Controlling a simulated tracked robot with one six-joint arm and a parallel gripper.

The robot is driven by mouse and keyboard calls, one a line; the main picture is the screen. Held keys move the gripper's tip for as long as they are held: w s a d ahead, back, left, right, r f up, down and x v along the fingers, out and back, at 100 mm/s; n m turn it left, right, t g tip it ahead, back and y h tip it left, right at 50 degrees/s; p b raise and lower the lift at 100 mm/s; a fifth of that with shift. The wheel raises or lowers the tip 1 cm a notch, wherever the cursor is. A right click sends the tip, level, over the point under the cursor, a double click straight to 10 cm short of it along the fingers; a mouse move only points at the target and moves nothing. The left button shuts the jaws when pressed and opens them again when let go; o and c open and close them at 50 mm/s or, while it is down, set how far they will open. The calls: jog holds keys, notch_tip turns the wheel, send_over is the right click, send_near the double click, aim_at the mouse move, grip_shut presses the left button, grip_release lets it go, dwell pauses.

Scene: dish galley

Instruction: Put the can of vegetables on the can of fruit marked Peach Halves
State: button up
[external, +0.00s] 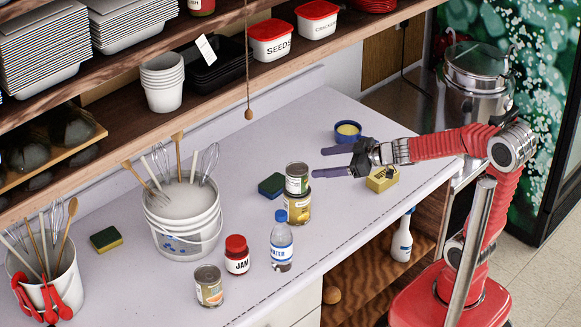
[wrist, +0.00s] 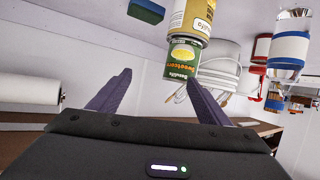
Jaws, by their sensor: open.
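The can of vegetables (external: 297,178), with a dark green label, stands upright on a yellow-labelled can (external: 297,210) on the counter. In the wrist view, which is upside down, the green can (wrist: 183,60) reads like Sweetcorn and meets the yellow can (wrist: 193,17); I cannot read Peach Halves on the yellow one. Another can (external: 209,286) stands at the counter's front, its label too small to read. My gripper (external: 322,163) is open and empty, just right of the stack at the upper can's height. In the wrist view my gripper (wrist: 160,78) shows nothing clasped between its fingers.
A water bottle (external: 281,246) and jam jar (external: 237,256) stand in front of the stack. A utensil bucket (external: 187,222) is left, a dark sponge (external: 272,186) behind-left. A yellow sponge (external: 382,179) and blue bowl (external: 347,131) lie near my arm.

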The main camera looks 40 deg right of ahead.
jog(key=s+d+r+m+h, duration=0.1)
jog(key=s+d+m+h, duration=0.25)
jog(key=d, duration=0.25)
jog(key=s+d+r+m+h, duration=0.1)
jog(key=s+d+m+h, duration=0.1)
jog(key=d+h, duration=0.35)
jog(key=s+a+f+g+y, duration=0.1)
jog(key=s+f+g, duration=0.1)
jog(key=s, duration=0.6)
jog(key=s+a+f+g+y, duration=0.1)
jog(key=s+g, duration=0.3)
jog(key=s, duration=0.4)
jog(key=shift+a+f+m+g+y, duration=0.2)
jog(key=shift+f+m+g+y, duration=0.15)
jog(key=shift+f, duration=0.4)
